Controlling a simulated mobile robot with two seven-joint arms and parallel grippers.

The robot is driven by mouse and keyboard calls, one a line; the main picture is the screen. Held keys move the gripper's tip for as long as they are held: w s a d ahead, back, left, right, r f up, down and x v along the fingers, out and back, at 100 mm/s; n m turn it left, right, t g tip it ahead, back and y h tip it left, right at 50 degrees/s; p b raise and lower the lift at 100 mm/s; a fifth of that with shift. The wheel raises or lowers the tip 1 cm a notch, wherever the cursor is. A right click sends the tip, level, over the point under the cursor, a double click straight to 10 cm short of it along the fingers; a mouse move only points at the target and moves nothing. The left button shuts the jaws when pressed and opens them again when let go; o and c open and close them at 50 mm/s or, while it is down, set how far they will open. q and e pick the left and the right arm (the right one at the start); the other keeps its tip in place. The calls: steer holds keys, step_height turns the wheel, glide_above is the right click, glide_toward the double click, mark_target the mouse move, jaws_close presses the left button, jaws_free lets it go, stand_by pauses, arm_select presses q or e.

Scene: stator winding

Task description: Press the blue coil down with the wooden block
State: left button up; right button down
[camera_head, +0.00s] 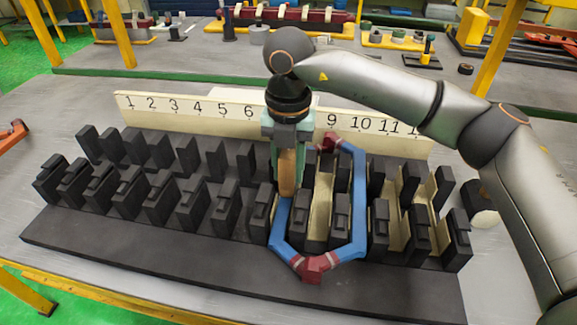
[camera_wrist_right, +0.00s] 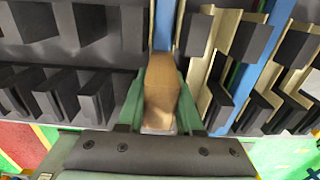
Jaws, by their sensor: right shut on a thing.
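The blue coil (camera_head: 352,215) with dark red ends lies over the black stator rack (camera_head: 120,250), its left and right sides running down into slots between the black teeth. The wooden block (camera_head: 287,172) is upright in my right gripper (camera_head: 286,150), which is shut on it. The block's lower end is just above or on the coil's left side; I cannot tell whether they touch. In the right wrist view the block (camera_wrist_right: 160,95) sits between the green fingers (camera_wrist_right: 160,110), with the coil's blue strip (camera_wrist_right: 164,25) in line beyond it. My left gripper is not in view.
A cream number strip (camera_head: 190,112) stands behind the rack, partly hidden by my right arm. Cream liners (camera_head: 398,225) sit in several right-hand slots. A second bench (camera_head: 200,65) with tools and parts is at the back. A red-orange object (camera_head: 12,135) is at the left edge.

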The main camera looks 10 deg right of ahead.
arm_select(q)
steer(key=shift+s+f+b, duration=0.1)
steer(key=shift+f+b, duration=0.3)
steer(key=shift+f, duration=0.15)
arm_select(e)
steer(key=shift+f, duration=0.55)
stand_by(0.3)
stand_by(0.4)
steer(key=shift+r, duration=0.15)
step_height(320, 180, up, 3)
steer(key=shift+f+p, duration=0.1)
steer(key=shift+p, duration=1)
step_height(320, 180, up, 7)
steer(key=p, duration=0.4)
steer(key=shift+r+p, duration=0.85)
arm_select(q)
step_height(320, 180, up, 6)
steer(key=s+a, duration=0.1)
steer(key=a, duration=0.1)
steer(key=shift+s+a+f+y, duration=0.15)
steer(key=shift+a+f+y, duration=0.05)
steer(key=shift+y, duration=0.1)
